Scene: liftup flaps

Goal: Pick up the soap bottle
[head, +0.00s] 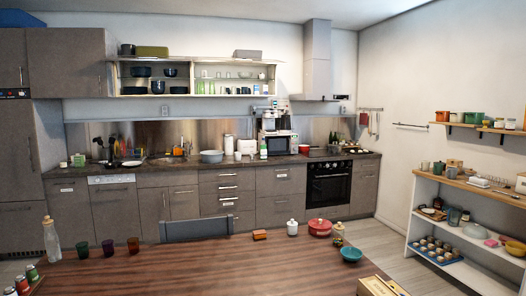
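No thing in the head view is clearly marked as the soap bottle. A small white bottle with green on it (263,150) stands upright on the back counter, in front of the microwave (280,145). A clear bottle (51,240) stands upright at the left end of the near wooden table. Small items stand around the sink (166,161), too small to tell apart. Neither of my grippers is in view.
The wooden table (200,270) fills the foreground, with several cups, a red pot (320,227) and a teal bowl (351,254). A chair back (197,228) stands behind it. The floor (385,240) is open to the right, before the white shelf (432,226).

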